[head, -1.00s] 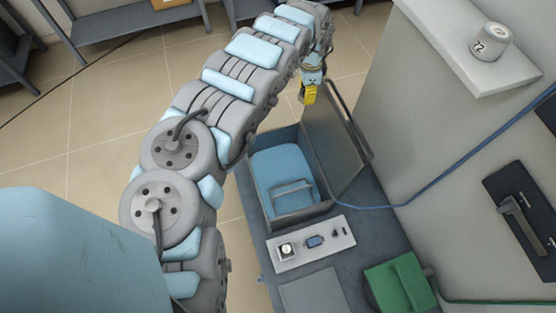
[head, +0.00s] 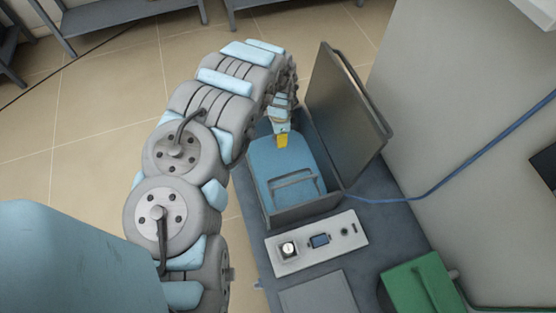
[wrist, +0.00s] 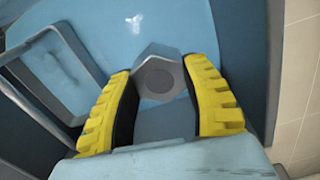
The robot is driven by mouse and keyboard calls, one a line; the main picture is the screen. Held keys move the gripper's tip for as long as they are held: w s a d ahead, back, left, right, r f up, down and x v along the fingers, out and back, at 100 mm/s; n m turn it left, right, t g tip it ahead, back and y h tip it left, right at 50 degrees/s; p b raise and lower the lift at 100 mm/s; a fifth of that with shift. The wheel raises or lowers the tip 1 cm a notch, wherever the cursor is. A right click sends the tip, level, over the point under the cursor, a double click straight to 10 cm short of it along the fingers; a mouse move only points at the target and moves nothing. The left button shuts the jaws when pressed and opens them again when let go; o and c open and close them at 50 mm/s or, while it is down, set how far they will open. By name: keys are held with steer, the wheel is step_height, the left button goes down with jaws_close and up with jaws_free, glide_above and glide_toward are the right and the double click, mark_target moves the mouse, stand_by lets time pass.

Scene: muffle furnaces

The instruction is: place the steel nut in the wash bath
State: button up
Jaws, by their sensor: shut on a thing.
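The steel nut (wrist: 160,77) is grey and six-sided, and it sits between the yellow fingertips of my gripper (wrist: 160,95) in the wrist view. My gripper is shut on it. In the head view my gripper (head: 282,140) is over the far end of the wash bath (head: 262,210), a grey box with a light blue inside and a raised lid (head: 340,100). The nut cannot be made out in the head view. In the wrist view the blue of the bath (wrist: 225,35) lies behind the nut. I cannot tell how far above it the nut is.
A wire handle (head: 293,180) shows at the near part of the bath. A control panel (head: 315,243) with a knob and a small screen is in front. A green box (head: 425,287) stands at the near right.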

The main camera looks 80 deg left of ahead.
mark_target(279, 156)
steer(key=shift+s+d+f, duration=0.1)
steer(key=shift+s+f, duration=0.05)
steer(key=shift+f, duration=0.6)
step_height(279, 156, down, 10)
steer(key=b, duration=0.5)
steer(key=shift+d+r, duration=0.1)
steer(key=shift+r, duration=0.25)
steer(key=o, duration=1.2)
steer(key=shift+c, duration=0.2)
step_height(279, 156, up, 12)
steer(key=p, duration=0.5)
